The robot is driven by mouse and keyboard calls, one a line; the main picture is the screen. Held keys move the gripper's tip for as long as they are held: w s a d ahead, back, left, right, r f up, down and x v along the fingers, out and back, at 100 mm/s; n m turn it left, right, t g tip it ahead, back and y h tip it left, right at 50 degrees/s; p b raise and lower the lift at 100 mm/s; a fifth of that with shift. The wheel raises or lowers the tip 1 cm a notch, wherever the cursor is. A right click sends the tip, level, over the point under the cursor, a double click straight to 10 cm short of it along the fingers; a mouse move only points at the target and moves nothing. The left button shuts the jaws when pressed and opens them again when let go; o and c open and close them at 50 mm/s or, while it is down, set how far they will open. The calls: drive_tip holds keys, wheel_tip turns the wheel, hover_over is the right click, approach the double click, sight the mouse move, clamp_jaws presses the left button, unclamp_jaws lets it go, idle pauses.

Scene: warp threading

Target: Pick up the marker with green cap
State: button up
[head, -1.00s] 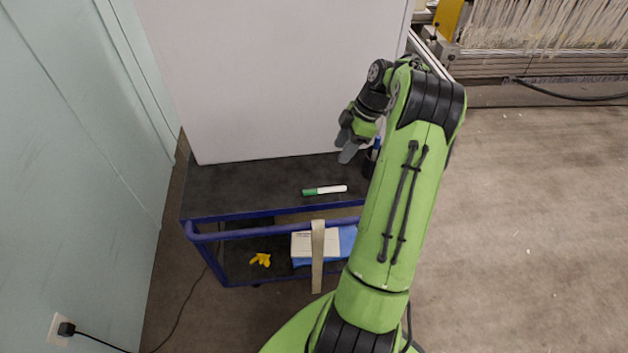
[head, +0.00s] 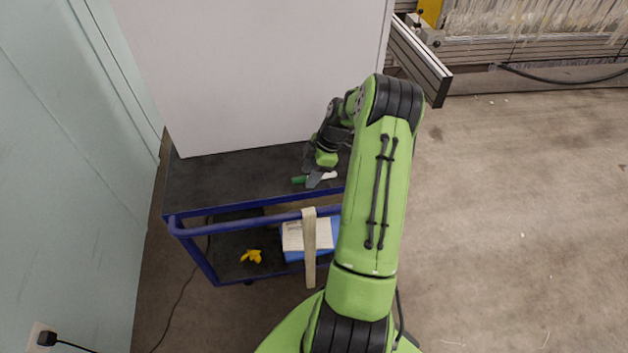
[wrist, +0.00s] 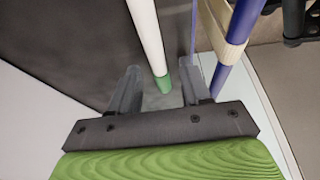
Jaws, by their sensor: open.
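The marker with green cap (head: 298,180) lies on the dark top of the blue cart, near its front edge. Its green cap points left and its white body shows to the right of my fingers. My gripper (head: 314,172) is open over the marker and covers its middle in the head view. In the wrist view the marker (wrist: 149,40) runs down from the top edge, and its green lower end lies between the open fingers of my gripper (wrist: 160,85). No finger visibly grips it.
The cart top (head: 205,185) is clear to the left of the marker. A large white panel (head: 255,75) stands behind it. A blue handle rail (head: 250,224) with a beige strap (head: 309,240) runs along the front. A yellow object (head: 251,256) lies on the lower shelf.

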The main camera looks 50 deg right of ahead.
clamp_jaws()
idle(0.3)
idle(0.5)
